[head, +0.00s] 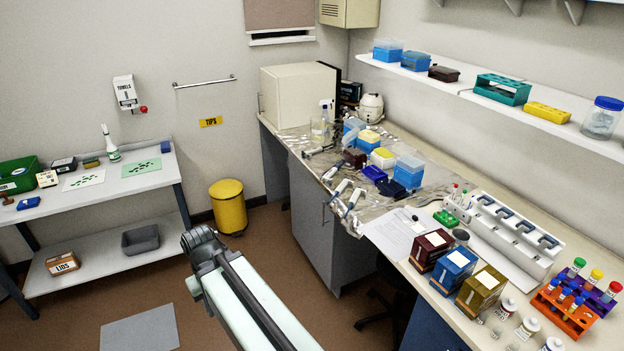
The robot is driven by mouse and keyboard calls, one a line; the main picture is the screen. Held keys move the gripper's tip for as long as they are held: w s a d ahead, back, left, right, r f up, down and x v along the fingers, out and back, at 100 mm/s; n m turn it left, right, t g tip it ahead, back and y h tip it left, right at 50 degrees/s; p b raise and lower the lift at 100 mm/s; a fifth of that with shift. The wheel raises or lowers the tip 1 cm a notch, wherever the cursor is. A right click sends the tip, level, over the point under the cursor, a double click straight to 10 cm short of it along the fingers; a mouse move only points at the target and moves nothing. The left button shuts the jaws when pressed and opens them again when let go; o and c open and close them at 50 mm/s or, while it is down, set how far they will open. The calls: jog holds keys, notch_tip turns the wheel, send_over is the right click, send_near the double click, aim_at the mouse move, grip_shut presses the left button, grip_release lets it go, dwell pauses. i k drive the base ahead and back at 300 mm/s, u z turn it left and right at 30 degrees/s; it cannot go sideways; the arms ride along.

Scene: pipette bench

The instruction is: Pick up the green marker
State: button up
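I cannot make out a green marker for certain. A small white rack (458,208) on the right bench holds several thin upright items with coloured tops, too small to tell whether they are pens or tubes. A low green block (446,218) with holes lies just in front of it. A small dark item lies on the white paper sheet (394,232) to the left. My arm reaches in from the bottom centre and ends in a dark joint over the floor, well left of the bench. I do not see my gripper's fingers.
The right bench holds a maroon box (431,249), a blue box (455,270), a gold box (481,291), a long white stand (512,236) and an orange rack (564,312). A yellow bin (228,207) stands by the wall. A dark chair is partly under the bench.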

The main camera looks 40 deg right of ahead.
aim_at(462, 198)
jog(key=i, duration=4.55)
jog(key=z, duration=4.9)
jog(key=i, duration=1.5)
jog(key=z, duration=0.1)
